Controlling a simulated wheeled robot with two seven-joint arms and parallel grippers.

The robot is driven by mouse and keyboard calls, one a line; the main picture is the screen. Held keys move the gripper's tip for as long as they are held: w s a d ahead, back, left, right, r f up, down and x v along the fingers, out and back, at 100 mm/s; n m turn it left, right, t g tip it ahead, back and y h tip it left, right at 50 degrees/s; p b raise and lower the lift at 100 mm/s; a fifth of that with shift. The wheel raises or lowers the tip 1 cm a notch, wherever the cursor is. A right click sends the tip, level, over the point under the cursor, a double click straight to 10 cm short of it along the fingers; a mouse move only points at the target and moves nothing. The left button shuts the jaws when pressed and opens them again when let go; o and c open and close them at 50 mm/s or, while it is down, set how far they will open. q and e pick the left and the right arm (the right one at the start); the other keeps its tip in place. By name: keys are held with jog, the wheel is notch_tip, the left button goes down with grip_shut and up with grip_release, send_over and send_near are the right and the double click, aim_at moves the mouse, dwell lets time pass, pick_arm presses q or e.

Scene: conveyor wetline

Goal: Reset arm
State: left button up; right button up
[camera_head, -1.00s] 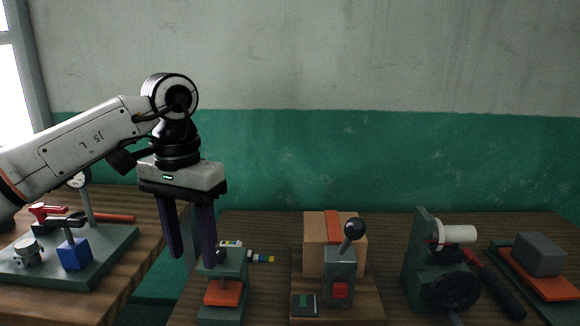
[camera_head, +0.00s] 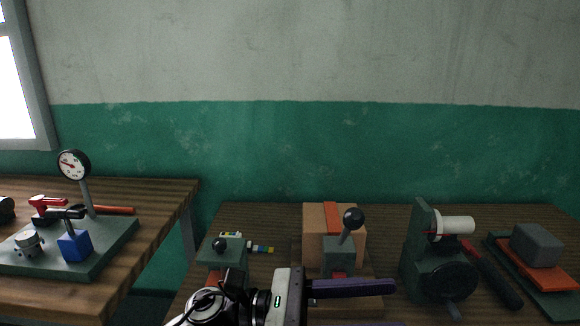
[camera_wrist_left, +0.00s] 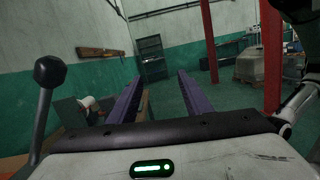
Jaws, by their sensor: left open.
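My left gripper (camera_head: 388,288) is low at the bottom centre of the head view, turned on its side. Its purple fingers point right, and one hides the other there. It sits in front of the grey lever stand with a black ball knob (camera_head: 353,219) and covers its lower part. In the left wrist view my left gripper (camera_wrist_left: 159,76) is open, with nothing between its two fingers. The ball knob (camera_wrist_left: 49,72) shows there at the left, beside the gripper. My right gripper is in neither view.
The bench holds a green press (camera_head: 222,250), a cardboard box (camera_head: 314,222), a green wheel stand with a white roll (camera_head: 456,225) and a grey block (camera_head: 537,245). A left table has a dial gauge (camera_head: 74,165) and blue block (camera_head: 75,246). Open floor (camera_wrist_left: 222,118) lies beyond my fingers.

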pick_arm(q)
jog(key=w+a+f+n+t+y, duration=0.1)
jog(key=w+a+f+n+t, duration=0.15)
jog(key=n+t, duration=0.75)
jog(key=w+a+f+n+t, duration=0.2)
jog(key=w+a+n+t, duration=0.25)
jog(key=n, duration=0.85)
jog(key=s+a+f+n+t+y, duration=0.1)
jog(key=a+f+n+t+y, duration=0.1)
jog(key=a+f+n+y, duration=0.5)
jog(key=s+a+f+n+t+y, duration=0.1)
jog(key=a+f+n+t+y, duration=0.2)
jog(key=f+n, duration=0.7)
jog(key=s+a+f+n+g+y, duration=0.3)
jog(key=s+a+f+n+g, duration=0.1)
jog(key=s+f+n, duration=0.3)
jog(key=s+a+f+n+g+y, duration=0.3)
jog(key=s+a+f+n, duration=0.3)
jog(key=s+f, duration=0.5)
jog(key=shift+a+n+g, duration=0.15)
jog(key=shift+n+g, duration=0.45)
jog(key=shift+g, duration=0.15)
